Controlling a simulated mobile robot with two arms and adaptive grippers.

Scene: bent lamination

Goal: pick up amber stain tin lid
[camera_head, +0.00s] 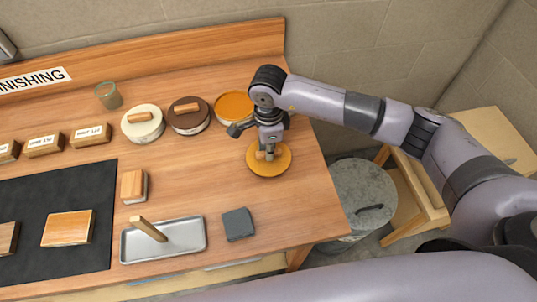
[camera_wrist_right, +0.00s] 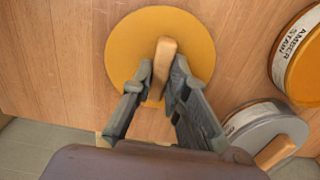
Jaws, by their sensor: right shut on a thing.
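The amber stain tin lid is a round amber disc (camera_head: 257,169) with a wooden bar handle, right of the tins in the head view. It also shows in the wrist view (camera_wrist_right: 140,45), with its handle (camera_wrist_right: 166,50) between the fingers. My right gripper (camera_head: 267,151) is shut on that handle, pointing down; its fingers show in the wrist view (camera_wrist_right: 160,85). I cannot tell whether the lid touches the bench or hangs just above it. The amber stain tin (camera_head: 234,104) stands uncovered behind and left of the gripper; its label shows in the wrist view (camera_wrist_right: 296,42). My left gripper is not in view.
A dark-lidded tin (camera_head: 185,127) and a white-lidded tin (camera_head: 133,131) stand left of the amber tin. A metal tray (camera_head: 187,232) and a grey block (camera_head: 238,224) lie toward the front. A lidded metal bin (camera_head: 360,190) stands beyond the bench's right edge.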

